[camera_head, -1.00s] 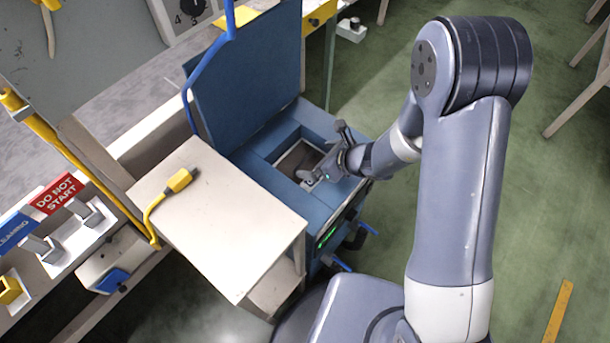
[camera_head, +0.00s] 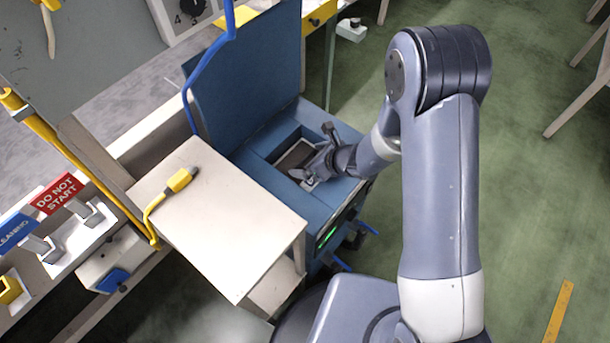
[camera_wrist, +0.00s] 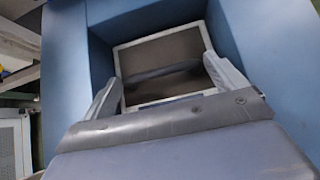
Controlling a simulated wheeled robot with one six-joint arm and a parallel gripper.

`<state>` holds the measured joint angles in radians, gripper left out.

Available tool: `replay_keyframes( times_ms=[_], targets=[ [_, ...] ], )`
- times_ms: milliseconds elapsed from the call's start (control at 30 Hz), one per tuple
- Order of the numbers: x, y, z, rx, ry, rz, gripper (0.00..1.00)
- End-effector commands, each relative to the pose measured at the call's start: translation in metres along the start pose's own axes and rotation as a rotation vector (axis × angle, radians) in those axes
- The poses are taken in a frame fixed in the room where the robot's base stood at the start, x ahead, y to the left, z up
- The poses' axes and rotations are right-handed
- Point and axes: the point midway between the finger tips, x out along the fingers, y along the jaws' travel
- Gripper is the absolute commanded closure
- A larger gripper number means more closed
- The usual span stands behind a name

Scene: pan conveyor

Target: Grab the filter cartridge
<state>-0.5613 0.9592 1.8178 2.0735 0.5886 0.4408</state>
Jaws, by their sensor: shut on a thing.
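The filter cartridge (camera_wrist: 182,50) is a grey-brown panel in a pale frame, set in the square recess of the blue machine. A dark bar-like handle (camera_wrist: 165,72) crosses it in the wrist view. My gripper (camera_wrist: 165,78) reaches into the recess with one finger at each end of this handle, shut on it. In the head view, my gripper (camera_head: 312,172) is at the recess and covers part of the cartridge (camera_head: 295,156). The cartridge still appears to sit inside the recess; its lower edge is hidden by my gripper.
The blue machine (camera_head: 262,170) has its lid (camera_head: 250,75) raised behind the recess. A pale table (camera_head: 215,225) with a yellow plug (camera_head: 180,180) stands at the left. A red DO NOT START sign (camera_head: 57,193) hangs farther left.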

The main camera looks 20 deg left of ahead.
Motion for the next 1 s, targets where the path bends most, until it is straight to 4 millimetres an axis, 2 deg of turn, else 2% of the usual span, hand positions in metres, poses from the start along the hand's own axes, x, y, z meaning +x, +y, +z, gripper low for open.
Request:
replay_keyframes(
  times_ms=[67,533,1000],
  targets=[
    [0.0,0.0,0.0,0.0,0.0,0.0,0.4],
    [0.0,0.0,0.0,0.001,0.0,0.0,0.79],
    [-0.008,-0.001,0.01,-0.002,-0.005,-0.001,0.79]
  ],
)
